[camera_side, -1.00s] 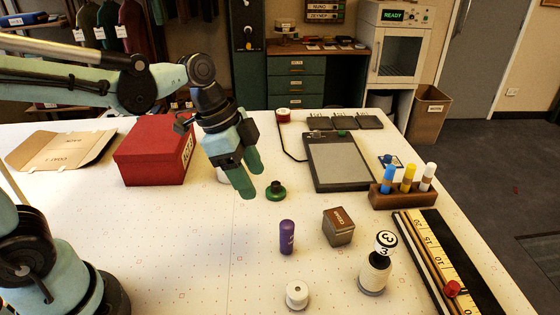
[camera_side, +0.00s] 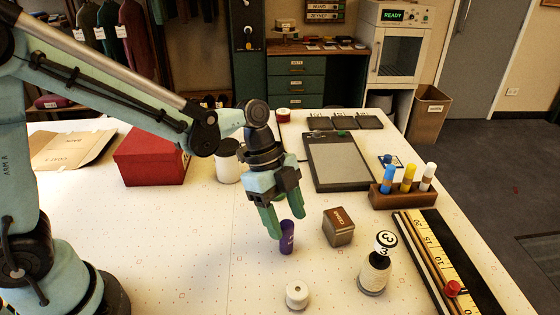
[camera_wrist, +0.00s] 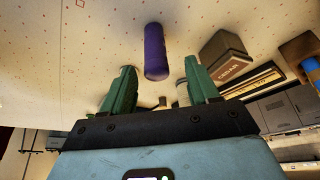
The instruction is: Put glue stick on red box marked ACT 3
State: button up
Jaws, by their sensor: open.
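The purple glue stick (camera_side: 287,240) stands upright on the white table near the middle in the side view. In the wrist view the glue stick (camera_wrist: 156,52) lies between the lines of the two fingers, just beyond their tips. My gripper (camera_side: 287,236) is open and empty, pointing down, with its green fingertips close to the glue stick. Both fingers (camera_wrist: 160,68) show spread apart in the wrist view. The red box (camera_side: 150,160) sits closed at the left back of the table. My arm crosses in front of its right part and its label cannot be read now.
A white spool (camera_side: 297,295) and a black-and-white stamp-like piece (camera_side: 375,270) are nearer the front. A wooden holder (camera_side: 403,196) with coloured sticks is at right. A white jar (camera_side: 228,162) stands beside the red box.

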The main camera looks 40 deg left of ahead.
aim_at(292, 244)
jog(key=shift+s+a+x, duration=0.1)
jog(key=shift+x, duration=1.25)
jog(key=shift+s+a+x, duration=0.1)
jog(key=shift+x, duration=1.25)
jog(key=shift+f, duration=0.1)
grip_shut()
jog(key=shift+r, duration=0.2)
